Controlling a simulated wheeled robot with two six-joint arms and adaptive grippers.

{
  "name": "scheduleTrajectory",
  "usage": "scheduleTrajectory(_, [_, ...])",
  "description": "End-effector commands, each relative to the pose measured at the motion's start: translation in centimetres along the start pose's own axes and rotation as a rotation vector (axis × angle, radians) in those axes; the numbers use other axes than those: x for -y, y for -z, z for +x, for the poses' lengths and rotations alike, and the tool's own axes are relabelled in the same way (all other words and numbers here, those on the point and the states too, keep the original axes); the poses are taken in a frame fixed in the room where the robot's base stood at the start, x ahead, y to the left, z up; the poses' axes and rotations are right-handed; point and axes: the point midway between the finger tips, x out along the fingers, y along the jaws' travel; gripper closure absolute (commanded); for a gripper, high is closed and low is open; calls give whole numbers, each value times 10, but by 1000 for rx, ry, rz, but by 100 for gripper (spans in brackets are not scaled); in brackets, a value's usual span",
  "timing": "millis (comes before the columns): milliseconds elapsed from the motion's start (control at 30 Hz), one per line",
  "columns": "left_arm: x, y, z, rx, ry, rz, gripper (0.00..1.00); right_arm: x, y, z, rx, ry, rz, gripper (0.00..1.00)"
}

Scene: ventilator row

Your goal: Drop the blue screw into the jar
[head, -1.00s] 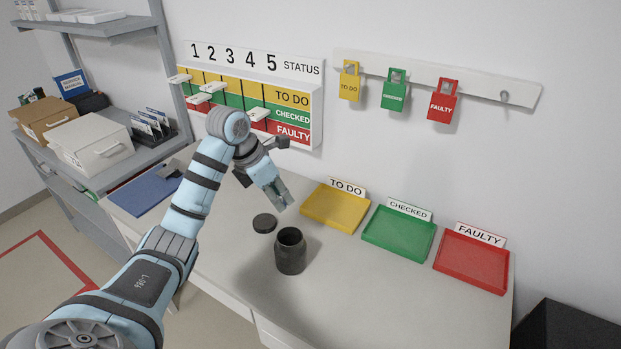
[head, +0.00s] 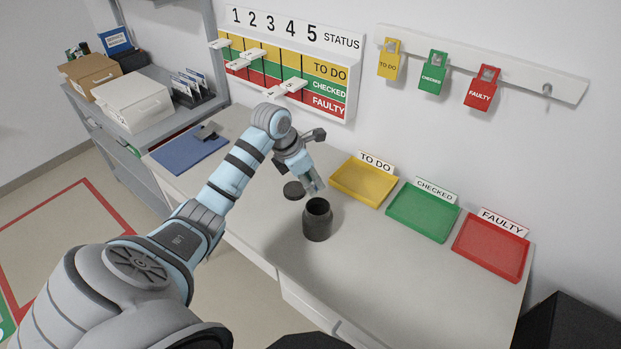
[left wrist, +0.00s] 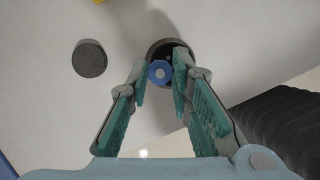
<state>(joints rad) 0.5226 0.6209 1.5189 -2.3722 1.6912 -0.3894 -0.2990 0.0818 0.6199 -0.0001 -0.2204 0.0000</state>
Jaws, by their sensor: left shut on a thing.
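The dark open jar (head: 317,224) stands upright on the white table, its mouth facing up. My left gripper (head: 315,186) points down just above and behind the jar's mouth in the head view. In the left wrist view, the left gripper (left wrist: 161,68) is shut on the blue screw (left wrist: 159,71), whose round blue head shows between the fingertips. The jar (left wrist: 166,48) lies behind the screw there, with the screw overlapping its dark opening. The screw's shaft is hidden. My right gripper is not in view.
A dark round lid (head: 293,190) lies on the table beside the jar. Yellow (head: 362,184), green (head: 422,214) and red (head: 490,250) trays stand along the wall to the right. A blue mat (head: 188,150) lies at the left end. The table in front of the trays is clear.

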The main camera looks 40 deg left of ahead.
Motion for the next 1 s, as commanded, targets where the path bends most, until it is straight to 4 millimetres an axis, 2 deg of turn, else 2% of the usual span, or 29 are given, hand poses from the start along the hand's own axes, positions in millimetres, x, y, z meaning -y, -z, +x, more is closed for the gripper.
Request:
scheduleTrajectory(33, [0, -1, -1, 0, 0, 0, 91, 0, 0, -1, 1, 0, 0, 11])
scheduleTrajectory(67, [0, -1, -1, 0, 0, 0, 75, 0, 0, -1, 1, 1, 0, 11])
scheduleTrajectory(200, [0, -1, -2, 0, 0, 0, 57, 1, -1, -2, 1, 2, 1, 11])
scheduleTrajectory(467, [0, -1, -2, 0, -1, 0, 57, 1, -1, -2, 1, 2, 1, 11])
scheduleTrajectory(567, [-1, -1, -10, 1, -3, 1, 57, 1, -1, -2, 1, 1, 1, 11])
scheduleTrajectory(667, [-2, -1, -30, 1, -5, 2, 57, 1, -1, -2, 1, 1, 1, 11])
scheduleTrajectory(900, [-2, -1, -96, 0, -5, 2, 57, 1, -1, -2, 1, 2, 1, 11])
scheduleTrajectory(1000, [-2, -1, -114, 1, -3, 1, 57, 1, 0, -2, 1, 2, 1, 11])
